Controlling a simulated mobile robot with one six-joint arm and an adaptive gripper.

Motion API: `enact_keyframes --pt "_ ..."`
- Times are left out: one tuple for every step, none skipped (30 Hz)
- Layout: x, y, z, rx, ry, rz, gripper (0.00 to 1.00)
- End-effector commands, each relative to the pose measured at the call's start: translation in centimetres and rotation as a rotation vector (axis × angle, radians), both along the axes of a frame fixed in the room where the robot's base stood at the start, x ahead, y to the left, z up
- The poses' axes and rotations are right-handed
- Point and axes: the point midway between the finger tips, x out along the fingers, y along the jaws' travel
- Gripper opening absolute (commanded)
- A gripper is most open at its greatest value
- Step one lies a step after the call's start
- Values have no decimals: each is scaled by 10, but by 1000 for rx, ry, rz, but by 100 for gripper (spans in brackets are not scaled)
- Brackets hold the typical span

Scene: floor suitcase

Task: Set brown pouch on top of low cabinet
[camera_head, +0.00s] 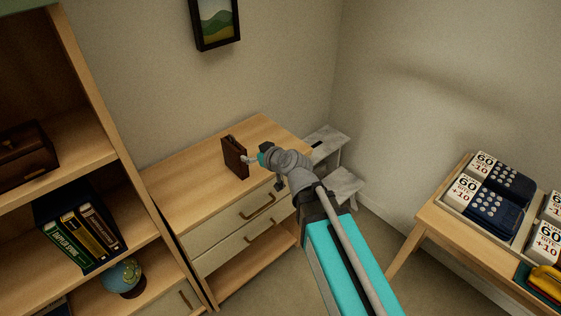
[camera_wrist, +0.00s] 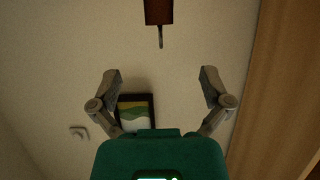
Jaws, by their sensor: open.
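The brown pouch (camera_head: 234,158) stands upright, slightly turned, on the wooden top of the low cabinet (camera_head: 180,190). In the wrist view, a dark brown piece that looks like the pouch (camera_wrist: 158,12) shows at the top edge, with a thin strap or loop hanging from it. My gripper (camera_head: 250,158) is just right of the pouch in the head view. In the wrist view, my gripper (camera_wrist: 160,80) has its fingers spread wide with nothing between them, and the brown piece lies beyond the fingertips. The pouch's far side is hidden.
A bookcase (camera_head: 105,135) with books and a globe stands at the left. A framed picture (camera_head: 215,22) hangs on the wall behind. A grey step stool (camera_head: 340,165) stands beyond the cabinet. A side table (camera_head: 425,217) with boxes is at the right.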

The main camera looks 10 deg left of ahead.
Motion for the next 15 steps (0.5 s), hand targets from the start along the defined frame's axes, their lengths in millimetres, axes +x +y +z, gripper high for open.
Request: enact_keyframes --pt "0 0 0 0 0 0 98" --pt "0 0 0 0 0 0 98" --pt "0 0 0 0 0 0 98" --pt "0 0 0 -1 1 0 98" --pt "0 -1 0 -1 2 0 98" --pt "0 -2 -1 -3 5 -1 98" --pt "0 -3 -2 -5 9 -2 98" --pt "0 -5 -3 -9 16 -3 98" --pt "0 -9 -5 -15 28 -4 98" --pt "0 -12 -7 -21 39 -6 98" --pt "1 -16 -9 -28 54 -8 98" --pt "0 -23 -13 -40 75 -12 98" --pt "0 -29 -17 -50 96 -15 98" --pt "0 -36 -21 -63 119 -21 98" --pt "-1 -46 -27 -82 155 -29 98"
